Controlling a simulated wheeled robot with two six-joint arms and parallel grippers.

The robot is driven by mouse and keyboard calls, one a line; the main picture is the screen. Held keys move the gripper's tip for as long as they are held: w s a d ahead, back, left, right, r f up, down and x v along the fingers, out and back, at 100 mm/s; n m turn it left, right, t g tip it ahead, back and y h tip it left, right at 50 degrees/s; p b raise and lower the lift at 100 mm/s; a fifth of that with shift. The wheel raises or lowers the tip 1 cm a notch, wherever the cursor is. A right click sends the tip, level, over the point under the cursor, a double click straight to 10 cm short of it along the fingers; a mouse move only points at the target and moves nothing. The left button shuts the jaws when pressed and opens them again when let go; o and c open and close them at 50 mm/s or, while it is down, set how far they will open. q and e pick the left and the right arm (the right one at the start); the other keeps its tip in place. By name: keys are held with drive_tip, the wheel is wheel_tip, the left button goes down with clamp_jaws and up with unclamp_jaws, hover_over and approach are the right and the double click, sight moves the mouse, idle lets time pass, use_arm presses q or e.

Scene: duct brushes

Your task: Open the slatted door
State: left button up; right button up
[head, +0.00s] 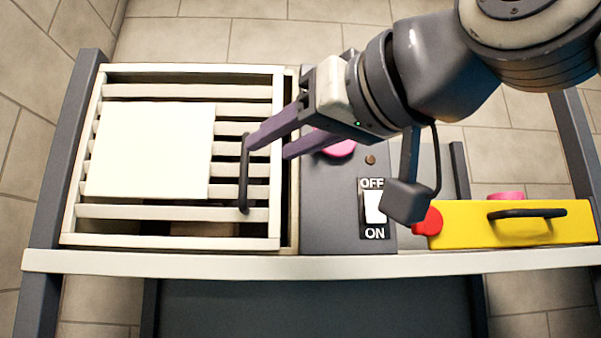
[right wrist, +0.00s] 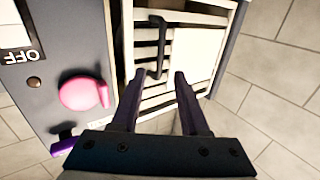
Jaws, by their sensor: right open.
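The slatted door (head: 178,212) is a cream frame with horizontal slats and a white square panel (head: 150,150) on it, at the left of the head view. It looks shut or nearly so; a narrow dark gap shows along its right edge. Its black bar handle (head: 243,185) is upright near that edge. The handle also shows in the right wrist view (right wrist: 157,50), beyond the fingertips. My right gripper (head: 268,149) is open, its purple fingers (right wrist: 158,80) pointing at the handle. One fingertip overlaps the handle's upper part in the head view; contact is unclear. My left gripper is out of view.
Right of the door is a grey panel with a pink knob (right wrist: 83,93), a small brown button (head: 370,160) and an OFF/ON switch (head: 375,207). A yellow block (head: 460,229) with a black handle and red knob is farther right. A pale ledge (head: 300,264) runs along the front.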

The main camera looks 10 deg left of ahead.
sight(247, 161)
drive_tip(key=p+x, duration=0.2)
drive_tip(key=x, duration=0.4)
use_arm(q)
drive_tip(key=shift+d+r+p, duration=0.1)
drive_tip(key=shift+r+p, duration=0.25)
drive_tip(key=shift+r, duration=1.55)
use_arm(e)
drive_tip(key=shift+w+a, duration=0.4)
clamp_jaws()
